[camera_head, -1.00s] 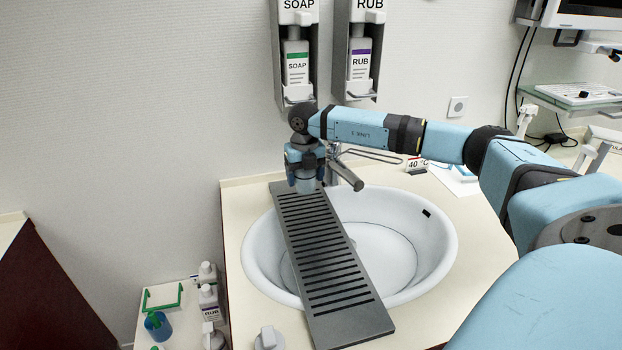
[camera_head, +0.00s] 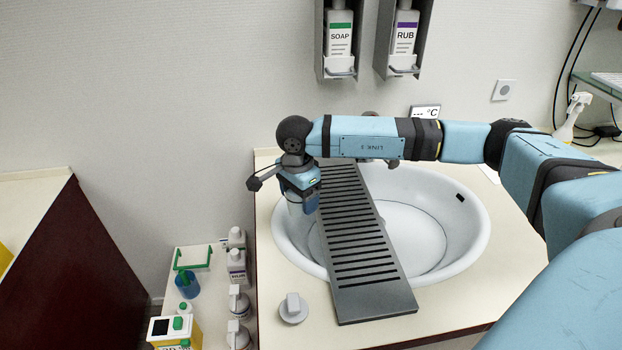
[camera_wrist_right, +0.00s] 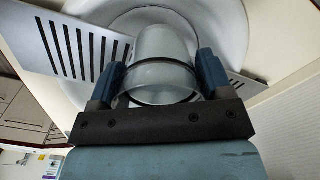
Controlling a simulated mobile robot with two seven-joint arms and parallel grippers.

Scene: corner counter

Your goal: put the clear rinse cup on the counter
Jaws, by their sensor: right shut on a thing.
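My right gripper (camera_head: 300,200) is shut on the clear rinse cup (camera_head: 296,205), which shows only partly below the fingers in the head view. In the right wrist view the cup (camera_wrist_right: 162,75) is a translucent grey-white cylinder between the two blue fingers. The cup is in the air over the left rim of the sink, left of the slotted grey rack. The cream counter (camera_head: 480,298) surrounds the sink. My left gripper is not in view.
The white sink basin (camera_head: 465,235) is bridged by the slotted grey rack (camera_head: 375,307). A white knob (camera_head: 292,309) stands on the counter's front left. Several bottles, one a white bottle (camera_head: 237,267), stand on a lower surface at left.

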